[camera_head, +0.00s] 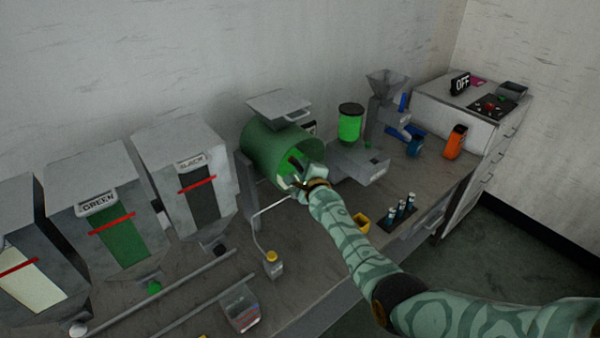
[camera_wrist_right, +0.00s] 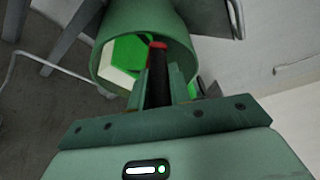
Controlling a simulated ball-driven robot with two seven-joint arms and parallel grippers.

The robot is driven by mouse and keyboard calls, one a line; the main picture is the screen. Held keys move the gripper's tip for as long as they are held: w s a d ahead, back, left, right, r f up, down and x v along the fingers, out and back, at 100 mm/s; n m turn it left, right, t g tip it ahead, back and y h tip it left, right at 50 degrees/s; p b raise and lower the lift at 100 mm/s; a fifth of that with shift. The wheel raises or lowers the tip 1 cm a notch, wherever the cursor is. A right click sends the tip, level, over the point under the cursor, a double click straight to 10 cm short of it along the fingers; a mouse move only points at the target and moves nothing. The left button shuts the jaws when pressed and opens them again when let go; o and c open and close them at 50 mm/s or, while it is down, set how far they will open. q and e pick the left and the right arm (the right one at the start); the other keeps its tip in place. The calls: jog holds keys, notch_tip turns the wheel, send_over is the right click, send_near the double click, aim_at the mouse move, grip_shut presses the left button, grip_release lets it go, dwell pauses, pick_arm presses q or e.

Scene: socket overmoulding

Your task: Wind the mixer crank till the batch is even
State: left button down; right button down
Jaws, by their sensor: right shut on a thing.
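The mixer looks to be the green drum (camera_head: 262,147), lying on its side with its open mouth towards my right arm. Bright green material and a pale patch show inside it. My right gripper (camera_head: 297,172) is at the mouth, shut on a black handle (camera_wrist_right: 157,80) with a red end. In the right wrist view the drum (camera_wrist_right: 150,14) is just beyond the fingers. I cannot tell whether the handle joins the drum. A thin bent rod (camera_head: 256,228) runs from near the drum to a yellow-topped piece (camera_head: 272,258). My left gripper is out of view.
Hoppers marked GREEN (camera_head: 122,235) and BLACK (camera_head: 200,190) stand left of the drum. A green jar (camera_head: 349,125) and a grey funnel machine (camera_head: 387,90) stand behind right.

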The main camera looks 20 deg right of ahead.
jog(key=shift+w+d+r, duration=0.25)
jog(key=shift+d+r, duration=0.35)
jog(key=shift+d, duration=0.05)
jog(key=shift+d, duration=0.1)
jog(key=c, duration=1.3)
grip_release()
